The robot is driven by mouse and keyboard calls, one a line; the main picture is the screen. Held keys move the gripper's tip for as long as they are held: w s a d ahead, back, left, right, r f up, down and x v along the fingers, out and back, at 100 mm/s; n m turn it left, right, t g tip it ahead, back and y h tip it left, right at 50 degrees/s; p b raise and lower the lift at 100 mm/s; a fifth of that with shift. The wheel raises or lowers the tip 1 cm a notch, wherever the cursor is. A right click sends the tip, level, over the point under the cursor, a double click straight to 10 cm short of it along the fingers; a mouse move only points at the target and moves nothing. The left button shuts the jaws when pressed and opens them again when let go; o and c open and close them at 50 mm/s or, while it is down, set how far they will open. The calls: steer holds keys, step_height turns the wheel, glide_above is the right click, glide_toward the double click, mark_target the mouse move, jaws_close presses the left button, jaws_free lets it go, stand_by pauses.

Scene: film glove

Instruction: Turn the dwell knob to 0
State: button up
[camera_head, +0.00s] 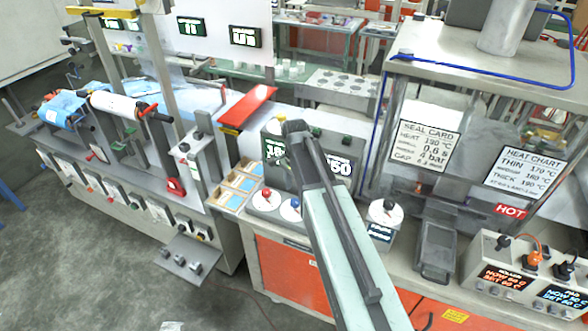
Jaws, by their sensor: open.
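Several knobs show, and I cannot read which is the dwell knob. A red knob (267,193) and a blue knob (294,203) sit on round pale dials on the bench, left of my arm. A black knob (388,205) sits on a pale dial atop a small box right of my arm; the box's dark label is too small to read. My arm reaches up from the bottom across a dark display unit. My gripper (294,128) is open at its far end, near the unit's top, apart from these knobs; its fingertips are hard to make out.
The display unit (275,150) shows green and white digits, partly hidden by my arm. A "SEAL CARD" (425,141) and a "HEAT CHART" (527,172) hang at right above a "HOT" sign (511,210). A grey tray (435,248) and controller boxes (510,278) stand at front right.

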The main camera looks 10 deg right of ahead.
mark_target(294, 201)
steer(key=shift+w+a+r+m, duration=0.15)
steer(key=shift+w+r+m, duration=0.3)
steer(key=shift+w, duration=0.25)
step_height(294, 201, down, 8)
steer(key=b, duration=0.8)
steer(key=shift+r, duration=0.1)
